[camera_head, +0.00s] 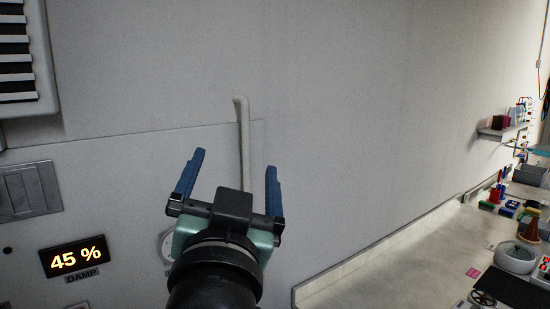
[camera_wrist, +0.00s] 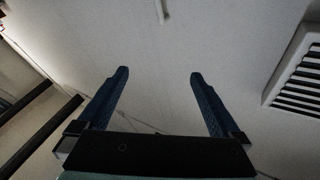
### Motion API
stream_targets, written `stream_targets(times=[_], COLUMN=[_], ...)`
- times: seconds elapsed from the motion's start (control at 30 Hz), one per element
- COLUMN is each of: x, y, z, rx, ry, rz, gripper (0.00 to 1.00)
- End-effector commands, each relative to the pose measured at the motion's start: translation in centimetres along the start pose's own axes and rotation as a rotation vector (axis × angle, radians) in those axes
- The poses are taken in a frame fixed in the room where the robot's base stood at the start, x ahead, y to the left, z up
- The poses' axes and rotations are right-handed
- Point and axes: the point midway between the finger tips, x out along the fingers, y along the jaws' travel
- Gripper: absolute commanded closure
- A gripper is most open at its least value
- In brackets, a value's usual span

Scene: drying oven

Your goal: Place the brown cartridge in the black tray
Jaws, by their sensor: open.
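My gripper (camera_head: 234,162) is raised in front of a pale grey wall or panel, with its two blue fingers spread apart and nothing between them. In the wrist view my gripper (camera_wrist: 158,74) also shows open and empty, facing the pale surface. I cannot make out a brown cartridge for certain in either view. A dark flat thing (camera_head: 512,291) lies on the counter at the lower right edge in the head view; I cannot tell whether it is the black tray. My gripper is far to the left of it.
A lit display (camera_head: 77,257) reads 45 % DAMP at the lower left, below a slatted vent (camera_head: 18,60). A white bent pipe or handle (camera_head: 243,135) stands just behind my gripper. The counter (camera_head: 400,262) is bare at its near left; a round bowl (camera_head: 515,257) and small coloured items crowd its right.

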Motion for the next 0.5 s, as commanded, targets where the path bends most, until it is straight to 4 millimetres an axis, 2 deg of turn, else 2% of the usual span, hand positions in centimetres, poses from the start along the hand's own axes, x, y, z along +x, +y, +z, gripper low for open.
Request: stream_targets(times=[0.03, 0.1, 0.2, 0.33, 0.5], x=[-1.5, -3.8, -6.8, -8.9, -9.3], y=[0.3, 0.2, -0.1, -0.3, -0.4], z=[-4.4, -9.1, -13.6, -16.2, -16.6], rx=[-0.067, -0.154, -0.246, -0.306, -0.319], ry=[0.134, 0.288, 0.449, 0.552, 0.571], rz=[-0.022, -0.042, -0.051, -0.05, -0.049], gripper=[0.0, 0.0, 0.0, 0.0, 0.0])
